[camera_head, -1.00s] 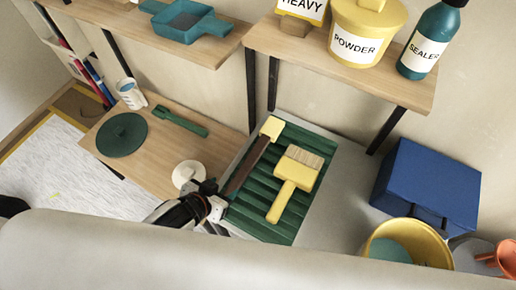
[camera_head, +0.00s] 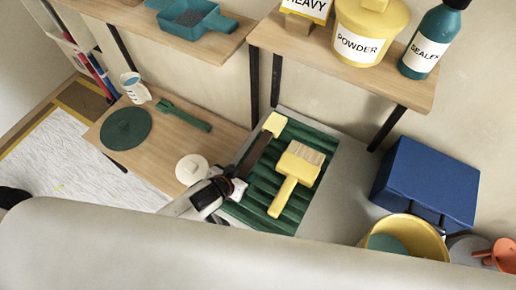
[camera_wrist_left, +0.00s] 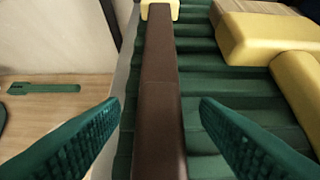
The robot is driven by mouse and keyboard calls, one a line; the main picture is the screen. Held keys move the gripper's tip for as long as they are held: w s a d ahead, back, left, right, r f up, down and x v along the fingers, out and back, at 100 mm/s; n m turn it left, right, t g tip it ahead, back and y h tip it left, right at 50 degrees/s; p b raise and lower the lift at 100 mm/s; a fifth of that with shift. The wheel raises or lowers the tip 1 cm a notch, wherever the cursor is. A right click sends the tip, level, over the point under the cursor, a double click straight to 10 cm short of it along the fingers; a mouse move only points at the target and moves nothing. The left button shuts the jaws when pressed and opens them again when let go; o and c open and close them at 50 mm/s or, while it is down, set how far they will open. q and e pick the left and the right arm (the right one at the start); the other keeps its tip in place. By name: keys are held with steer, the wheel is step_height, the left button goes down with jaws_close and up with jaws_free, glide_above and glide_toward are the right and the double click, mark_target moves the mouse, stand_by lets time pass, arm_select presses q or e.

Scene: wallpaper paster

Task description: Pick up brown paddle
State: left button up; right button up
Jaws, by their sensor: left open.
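The brown paddle (camera_head: 256,149) lies on a green ridged tray (camera_head: 262,192), its yellow end pointing up and away. In the left wrist view its long brown handle (camera_wrist_left: 160,60) runs up the middle of the picture to the yellow end. My left gripper (camera_head: 238,188) is at the near end of the paddle. In the wrist view its two green fingers (camera_wrist_left: 160,108) are apart, one on each side of the handle, with gaps showing on both sides. The near end of the handle is partly hidden by the gripper in the head view. My right gripper does not show.
A yellow brush (camera_head: 296,172) lies on the tray right of the paddle. A white round piece (camera_head: 190,168), a green disc (camera_head: 126,129) and a green tool (camera_head: 183,115) are on the wooden board to the left. A blue box (camera_head: 425,183) and yellow bucket stand right.

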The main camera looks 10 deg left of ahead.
arm_select(q)
steer(key=c, duration=1.1)
steer(key=shift+o, duration=0.2)
steer(key=shift+r, duration=0.1)
step_height(320, 180, up, 10)
